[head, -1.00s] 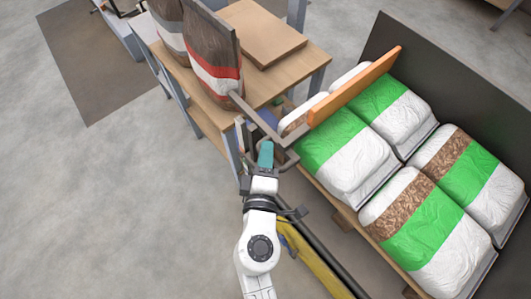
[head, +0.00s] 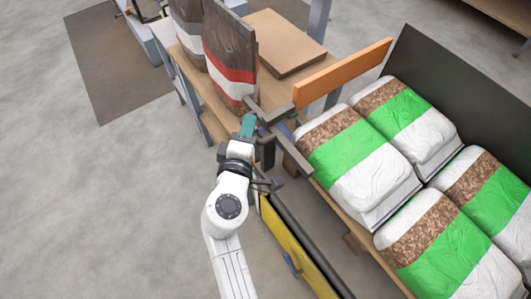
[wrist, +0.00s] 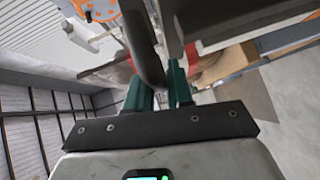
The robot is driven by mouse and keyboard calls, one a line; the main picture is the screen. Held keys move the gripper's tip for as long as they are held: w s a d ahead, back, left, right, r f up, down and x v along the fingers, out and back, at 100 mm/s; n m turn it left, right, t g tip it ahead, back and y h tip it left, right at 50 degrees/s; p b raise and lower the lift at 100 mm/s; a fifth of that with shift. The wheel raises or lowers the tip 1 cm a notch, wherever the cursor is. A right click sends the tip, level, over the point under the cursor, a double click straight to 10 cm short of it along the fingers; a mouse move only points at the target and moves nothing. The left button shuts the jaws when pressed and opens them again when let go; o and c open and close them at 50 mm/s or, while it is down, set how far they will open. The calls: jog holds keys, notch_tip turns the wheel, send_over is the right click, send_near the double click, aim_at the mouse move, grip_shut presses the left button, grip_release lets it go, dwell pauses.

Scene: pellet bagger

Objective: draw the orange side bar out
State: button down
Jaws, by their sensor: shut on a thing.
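The orange side bar (head: 342,72) is a long flat board, seen in the head view behind the near left bags and slanting up to the right. A dark grey arm (head: 278,115) runs from its left end to a dark grey frame (head: 290,152). My gripper (head: 247,126) is at the left end of this grey metalwork, its teal fingers shut on a dark handle. In the wrist view a dark rounded bar (wrist: 146,50) stands between the teal fingers (wrist: 160,92). The exact grip contact is partly hidden.
Green, white and brown bags (head: 350,150) lie at right before a dark panel (head: 460,85). A wooden table (head: 277,45) with upright dark bags (head: 230,50) stands behind my gripper. A yellow beam (head: 295,245) lies right of my arm.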

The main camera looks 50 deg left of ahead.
jog(key=a+b, duration=0.3)
jog(key=a, duration=0.4)
jog(key=shift+w+a, duration=0.15)
jog(key=shift+w, duration=0.1)
jog(key=shift+f, duration=0.1)
jog(key=c, duration=1.1)
grip_release()
jog(key=v, duration=1)
jog(key=shift+s+d+p, duration=0.25)
jog(key=shift+p, duration=0.15)
